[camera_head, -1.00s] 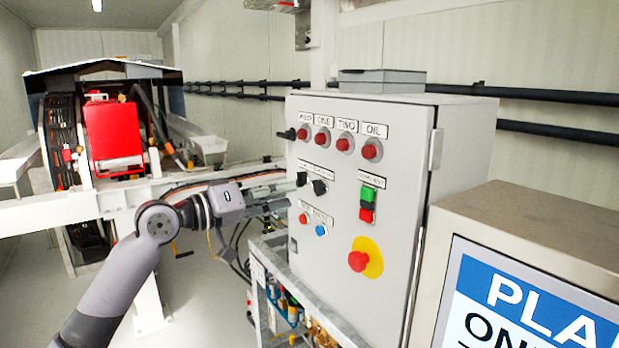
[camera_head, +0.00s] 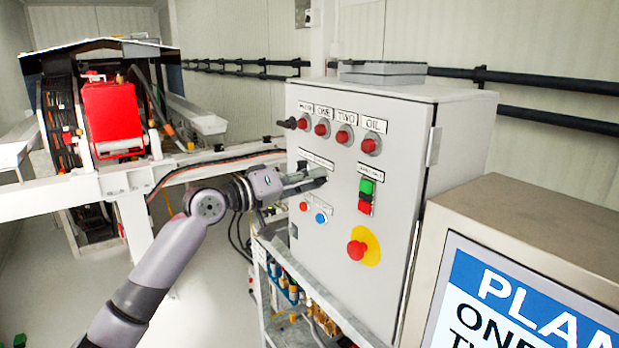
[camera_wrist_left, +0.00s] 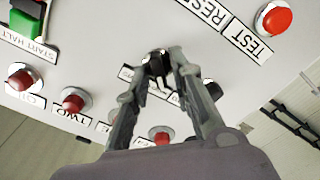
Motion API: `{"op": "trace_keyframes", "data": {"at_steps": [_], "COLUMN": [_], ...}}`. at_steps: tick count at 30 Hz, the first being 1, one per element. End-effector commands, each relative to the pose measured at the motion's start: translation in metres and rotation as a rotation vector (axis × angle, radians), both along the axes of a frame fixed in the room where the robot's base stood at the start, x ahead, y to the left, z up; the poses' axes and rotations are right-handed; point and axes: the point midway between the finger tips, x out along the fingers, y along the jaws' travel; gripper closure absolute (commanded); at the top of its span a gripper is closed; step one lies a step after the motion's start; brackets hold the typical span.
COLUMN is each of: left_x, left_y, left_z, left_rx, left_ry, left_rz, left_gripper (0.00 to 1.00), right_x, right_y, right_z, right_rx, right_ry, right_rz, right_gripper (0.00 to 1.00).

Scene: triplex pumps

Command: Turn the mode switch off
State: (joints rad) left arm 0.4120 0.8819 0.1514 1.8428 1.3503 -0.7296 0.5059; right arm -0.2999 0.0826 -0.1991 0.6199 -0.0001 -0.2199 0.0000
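The grey control cabinet (camera_head: 400,200) carries two black rotary knobs on its front. My left gripper (camera_head: 321,177) reaches in from the left and covers them in the head view. In the left wrist view, which is upside down to the panel, one black knob (camera_wrist_left: 156,64) lies at the fingertips of my left gripper (camera_wrist_left: 163,58), with a finger on each side. I cannot tell whether the fingers press on it. Another black knob (camera_wrist_left: 213,90) sits right of the fingers. The knob labels are mostly hidden, so I cannot read which is the mode switch. My right gripper is out of view.
A row of red lamps (camera_head: 345,136) is above the gripper. Green and red start/halt buttons (camera_head: 366,197) are to its right. Red and blue buttons (camera_head: 321,218) and a red emergency stop (camera_head: 357,250) are below. A metal-cased sign (camera_head: 530,270) stands at right.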

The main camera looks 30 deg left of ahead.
Motion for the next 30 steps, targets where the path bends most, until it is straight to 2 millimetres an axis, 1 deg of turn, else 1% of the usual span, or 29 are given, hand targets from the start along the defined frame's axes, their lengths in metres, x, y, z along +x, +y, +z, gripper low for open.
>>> {"op": "trace_keyframes", "data": {"at_steps": [1, 6, 9, 22, 26, 30], "left_x": [0.000, 0.000, 0.000, 0.000, 0.000, 0.000], "left_y": [0.000, 0.000, 0.000, 0.000, 0.000, 0.000], "left_z": [0.000, 0.000, 0.000, -0.001, -0.002, -0.003], "left_rx": [0.000, 0.000, 0.000, 0.010, 0.039, 0.107], "left_ry": [0.000, 0.000, 0.000, -0.003, -0.015, -0.043], "left_rz": [0.000, 0.000, 0.000, 0.000, 0.000, 0.001], "left_gripper": [0.83, 0.95, 1.00, 1.00, 1.00, 1.00], "right_x": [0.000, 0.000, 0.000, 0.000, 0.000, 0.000], "right_y": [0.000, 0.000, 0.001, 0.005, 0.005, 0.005], "right_z": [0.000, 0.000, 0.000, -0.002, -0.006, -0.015], "right_rx": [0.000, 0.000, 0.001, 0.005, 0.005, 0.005], "right_ry": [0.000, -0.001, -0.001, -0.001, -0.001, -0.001], "right_rz": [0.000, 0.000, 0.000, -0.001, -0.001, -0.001], "right_gripper": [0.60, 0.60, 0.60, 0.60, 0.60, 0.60]}}
